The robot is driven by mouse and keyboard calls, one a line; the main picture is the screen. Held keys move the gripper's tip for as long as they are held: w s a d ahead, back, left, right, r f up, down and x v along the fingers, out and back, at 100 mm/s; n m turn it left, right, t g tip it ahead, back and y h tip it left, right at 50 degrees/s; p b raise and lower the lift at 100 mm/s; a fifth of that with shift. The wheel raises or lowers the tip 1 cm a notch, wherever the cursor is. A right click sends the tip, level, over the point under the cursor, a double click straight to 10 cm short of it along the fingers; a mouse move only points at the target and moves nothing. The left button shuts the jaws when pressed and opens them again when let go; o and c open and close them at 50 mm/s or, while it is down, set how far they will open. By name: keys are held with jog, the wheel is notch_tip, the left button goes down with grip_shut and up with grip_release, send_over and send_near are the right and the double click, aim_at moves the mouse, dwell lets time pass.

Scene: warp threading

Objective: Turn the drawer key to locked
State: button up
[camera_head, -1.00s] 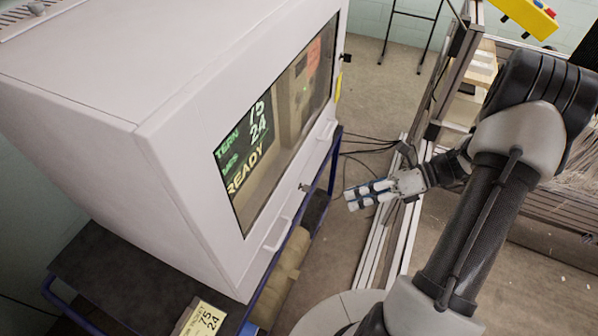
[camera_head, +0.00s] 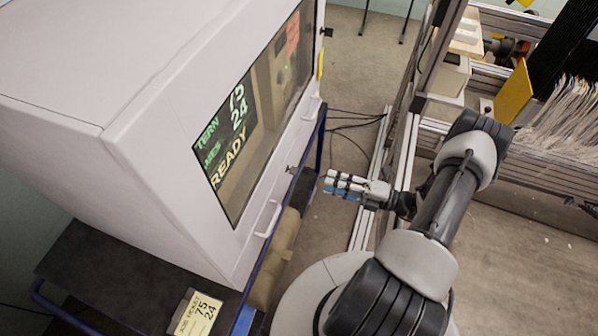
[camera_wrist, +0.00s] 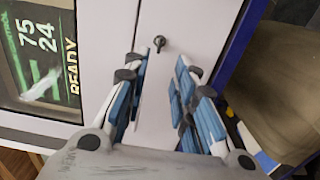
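The drawer key (camera_head: 291,170) is a small dark metal piece sticking out of the pale front of the cabinet, below the screen and between two handles. In the wrist view the key (camera_wrist: 160,43) shows beyond my fingertips, roughly midway between them. Its lock setting is too small to read. My gripper (camera_head: 329,184) has blue-padded fingers pointing at the cabinet front, a little right of the key and apart from it. In the wrist view my gripper (camera_wrist: 163,72) is open, with nothing between the fingers.
The white cabinet (camera_head: 150,150) has a screen (camera_head: 240,125) reading "75 24 READY". It stands on a dark cart (camera_head: 95,262) with a blue frame. A yellow job ticket (camera_head: 198,314) lies there. A metal loom frame (camera_head: 400,150) stands right, with cables (camera_head: 350,118) on the floor between.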

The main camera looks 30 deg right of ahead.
aim_at(292, 170)
jog(key=b+x, duration=0.1)
jog(key=x, duration=1)
jog(key=shift+w, duration=0.1)
jog(key=shift+c, duration=0.4)
grip_shut()
